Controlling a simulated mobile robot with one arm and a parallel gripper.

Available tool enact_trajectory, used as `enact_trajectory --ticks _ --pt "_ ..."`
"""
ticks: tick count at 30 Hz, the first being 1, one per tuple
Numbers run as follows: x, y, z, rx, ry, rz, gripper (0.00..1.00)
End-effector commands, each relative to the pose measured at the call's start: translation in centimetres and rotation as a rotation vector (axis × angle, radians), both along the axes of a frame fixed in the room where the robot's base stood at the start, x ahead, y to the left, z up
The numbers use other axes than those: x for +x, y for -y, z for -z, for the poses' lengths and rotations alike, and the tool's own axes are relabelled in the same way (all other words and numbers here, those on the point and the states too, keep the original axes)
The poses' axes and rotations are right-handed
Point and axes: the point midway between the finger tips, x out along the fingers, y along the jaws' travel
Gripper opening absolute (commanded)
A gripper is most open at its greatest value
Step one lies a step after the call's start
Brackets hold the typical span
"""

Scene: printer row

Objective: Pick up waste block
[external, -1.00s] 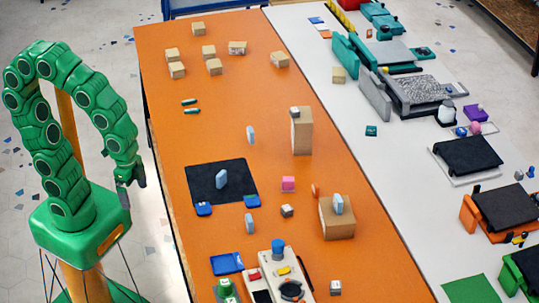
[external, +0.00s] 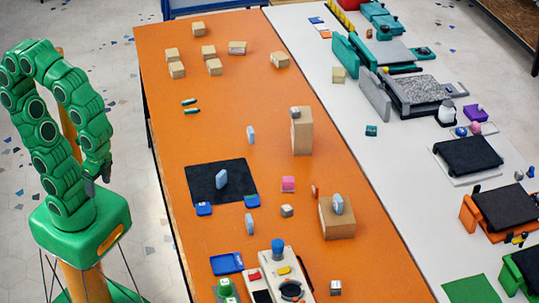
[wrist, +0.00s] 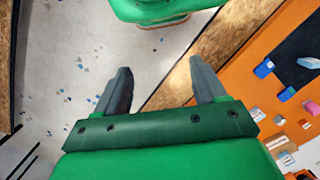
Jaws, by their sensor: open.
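My gripper (external: 97,186) hangs beside my column, left of the orange table (external: 235,125) and off its edge. In the wrist view my gripper (wrist: 160,67) is open, with only pale floor and the table edge between its fingers. I cannot tell which block is the waste block. Several wooden blocks (external: 214,66) lie at the far end.
A tall wooden block (external: 302,132) and a low wooden block (external: 337,221) stand on the table's right half. A white control panel (external: 277,275) and a blue tray (external: 227,263) are at the front. Printers (external: 466,155) line the white table at right.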

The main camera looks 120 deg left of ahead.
Motion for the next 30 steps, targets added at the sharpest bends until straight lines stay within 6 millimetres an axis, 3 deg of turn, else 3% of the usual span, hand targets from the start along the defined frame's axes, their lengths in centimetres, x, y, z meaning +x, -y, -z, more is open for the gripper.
enact_trajectory --ticks 5,11,20,30 --pt "1.4 -0.7 0.2 0.009 0.020 -0.023 0.70" --pt "7.3 -4.0 0.7 0.043 0.127 -0.108 0.70" --pt "16.6 -12.0 1.6 0.112 0.316 -0.243 0.70" --pt "24.4 -23.7 2.6 0.200 0.526 -0.380 0.70"
